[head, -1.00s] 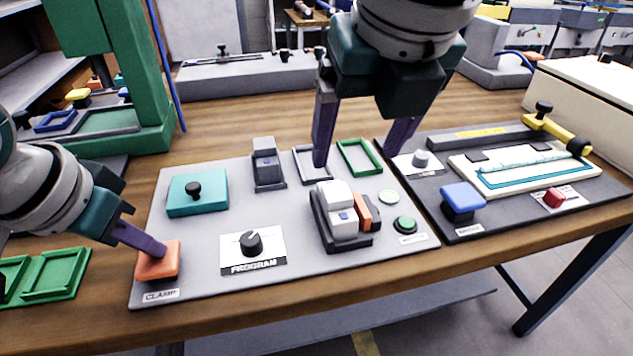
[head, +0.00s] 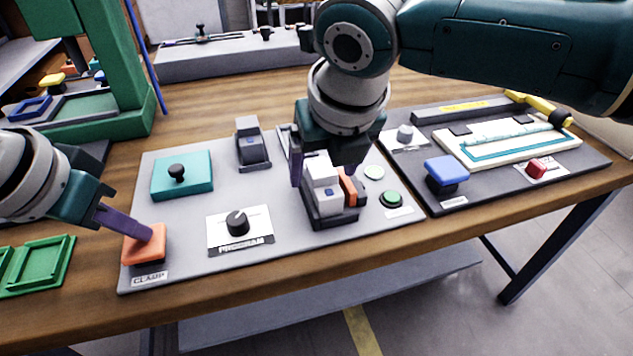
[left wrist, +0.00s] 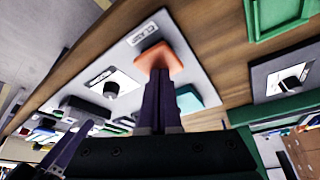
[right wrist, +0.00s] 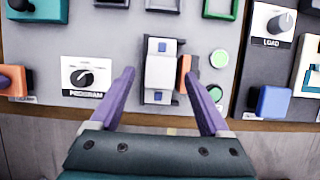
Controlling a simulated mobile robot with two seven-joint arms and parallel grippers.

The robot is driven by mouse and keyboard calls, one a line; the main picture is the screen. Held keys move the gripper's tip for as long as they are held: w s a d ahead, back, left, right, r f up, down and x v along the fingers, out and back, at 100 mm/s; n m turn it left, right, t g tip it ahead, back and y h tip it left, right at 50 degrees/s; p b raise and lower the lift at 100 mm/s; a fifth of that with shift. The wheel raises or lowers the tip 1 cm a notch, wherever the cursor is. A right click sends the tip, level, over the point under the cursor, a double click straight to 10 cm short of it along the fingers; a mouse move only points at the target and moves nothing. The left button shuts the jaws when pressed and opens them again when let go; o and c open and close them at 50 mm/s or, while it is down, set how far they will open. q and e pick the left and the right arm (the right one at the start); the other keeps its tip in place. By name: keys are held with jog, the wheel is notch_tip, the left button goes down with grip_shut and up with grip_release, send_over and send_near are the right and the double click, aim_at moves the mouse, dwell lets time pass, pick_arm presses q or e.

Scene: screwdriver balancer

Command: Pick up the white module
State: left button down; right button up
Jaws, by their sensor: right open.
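The white module (head: 322,172) sits upright in a dark holder (head: 335,220) on the grey panel, with an orange block (head: 352,188) beside it. In the right wrist view the white module (right wrist: 160,72) lies between my fingers. My right gripper (head: 323,180) is open above the holder, a finger towards each side of the module; contact cannot be told. Its fingers also show in the right wrist view (right wrist: 160,78). My left gripper (head: 147,234) is shut, its fingertips on the orange CLAMP button (head: 143,250). The button also shows in the left wrist view (left wrist: 158,58).
On the panel are a PROGRAM knob (head: 237,222), a teal block (head: 182,175), a grey upright part (head: 252,145) and a green button (head: 391,199). A dark panel with a blue button (head: 446,174) is to the right. Green trays (head: 38,262) lie at left.

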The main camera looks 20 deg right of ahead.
grip_shut()
dwell(0.7)
